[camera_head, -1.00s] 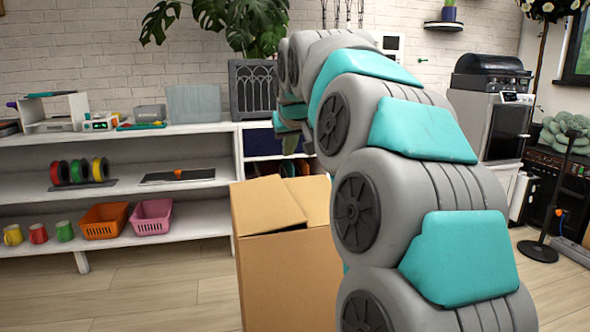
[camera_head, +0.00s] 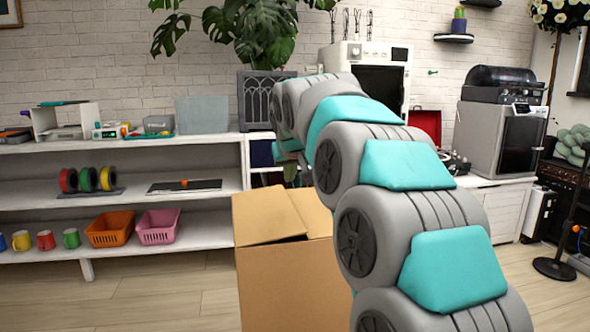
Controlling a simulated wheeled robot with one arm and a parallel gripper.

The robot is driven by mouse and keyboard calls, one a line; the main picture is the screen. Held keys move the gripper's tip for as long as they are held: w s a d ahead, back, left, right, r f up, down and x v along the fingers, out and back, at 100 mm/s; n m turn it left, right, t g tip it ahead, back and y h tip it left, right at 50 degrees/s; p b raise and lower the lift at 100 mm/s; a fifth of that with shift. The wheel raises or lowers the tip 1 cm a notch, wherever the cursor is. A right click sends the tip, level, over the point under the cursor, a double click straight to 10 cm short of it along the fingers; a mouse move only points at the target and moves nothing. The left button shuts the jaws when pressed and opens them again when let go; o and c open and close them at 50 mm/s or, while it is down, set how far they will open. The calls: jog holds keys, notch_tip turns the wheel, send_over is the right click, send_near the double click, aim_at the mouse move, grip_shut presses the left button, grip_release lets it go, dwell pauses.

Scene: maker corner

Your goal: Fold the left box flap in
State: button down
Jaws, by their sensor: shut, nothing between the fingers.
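The cardboard box (camera_head: 290,285) stands on the floor at the centre. Its left flap (camera_head: 268,213) lies folded inward over the top, tilted, with a dark gap under its front edge. Another flap (camera_head: 313,211) shows to its right, partly behind my arm. My gripper (camera_head: 292,168) hangs just above and behind the box's back edge, small and partly hidden by my arm. It is shut and empty, apart from the left flap as far as I can see. The right side of the box is hidden by my arm.
White shelves (camera_head: 130,198) stand behind on the left, with spools, mugs, an orange basket (camera_head: 110,229) and a pink basket (camera_head: 157,227). A white cabinet (camera_head: 505,206) stands at the right. Floor left of the box is clear.

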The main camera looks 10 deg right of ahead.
send_over(291, 203)
jog(key=s, duration=0.2)
jog(key=f, duration=0.4)
jog(key=shift+a+f, duration=0.4)
jog(key=shift+d+f, duration=0.15)
jog(key=shift+f, duration=1)
jog(key=shift+d+f+y, duration=0.2)
jog(key=shift+f+y, duration=0.2)
jog(key=shift+f, duration=0.2)
jog(key=shift+r, duration=0.1)
